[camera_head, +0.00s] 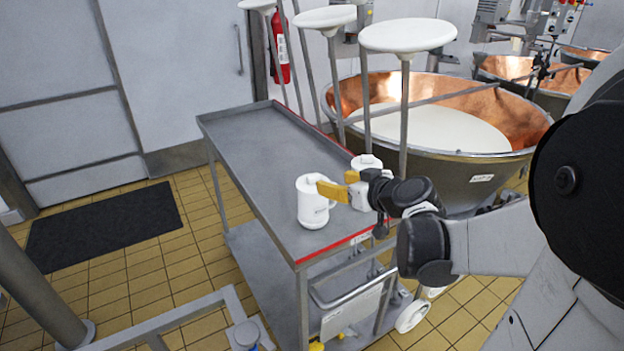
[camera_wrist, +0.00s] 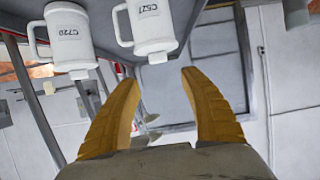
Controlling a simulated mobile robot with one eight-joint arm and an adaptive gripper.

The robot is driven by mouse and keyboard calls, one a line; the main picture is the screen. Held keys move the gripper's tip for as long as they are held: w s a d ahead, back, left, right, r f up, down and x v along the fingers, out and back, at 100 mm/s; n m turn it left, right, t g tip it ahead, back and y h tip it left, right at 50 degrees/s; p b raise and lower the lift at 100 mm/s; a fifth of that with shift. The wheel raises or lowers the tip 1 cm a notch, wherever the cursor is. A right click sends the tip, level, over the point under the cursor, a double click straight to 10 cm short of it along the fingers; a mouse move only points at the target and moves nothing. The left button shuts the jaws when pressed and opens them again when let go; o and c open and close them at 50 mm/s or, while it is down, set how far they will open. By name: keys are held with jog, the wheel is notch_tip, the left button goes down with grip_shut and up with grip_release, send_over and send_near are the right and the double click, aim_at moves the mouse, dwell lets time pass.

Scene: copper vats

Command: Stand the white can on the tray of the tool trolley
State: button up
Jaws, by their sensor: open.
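Two white cans with handles, lids and printed codes stand upright on the grey tray (camera_head: 255,150) of the tool trolley. The nearer can (camera_head: 313,203) is by the tray's red front edge. The farther can (camera_head: 367,161) is to its right, partly hidden by my gripper. Both show in the wrist view, one at left (camera_wrist: 70,38) and one at centre (camera_wrist: 151,25), upside down. My gripper (camera_head: 340,184) has its yellow fingers over the tray, beside the nearer can. In the wrist view my gripper (camera_wrist: 161,79) is open, with nothing between the fingers. I cannot tell which can is meant.
Round white stools (camera_head: 408,36) stand along the trolley's far right side. A copper vat (camera_head: 440,125) of white liquid is behind them. The far left of the tray is bare. A dark mat (camera_head: 105,225) lies on the tiled floor at left.

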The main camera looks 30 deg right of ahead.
jog(key=s+a+f+g+y, duration=0.15)
jog(key=s+a+g, duration=0.4)
jog(key=a, duration=0.95)
jog(key=s+a+f+h, duration=0.1)
jog(key=s+a+h, duration=0.1)
jog(key=s, duration=0.9)
jog(key=shift+s+a+f+g, duration=0.15)
jog(key=shift+s+a+g, duration=0.1)
jog(key=shift+a+g, duration=0.3)
jog(key=shift+a, duration=0.1)
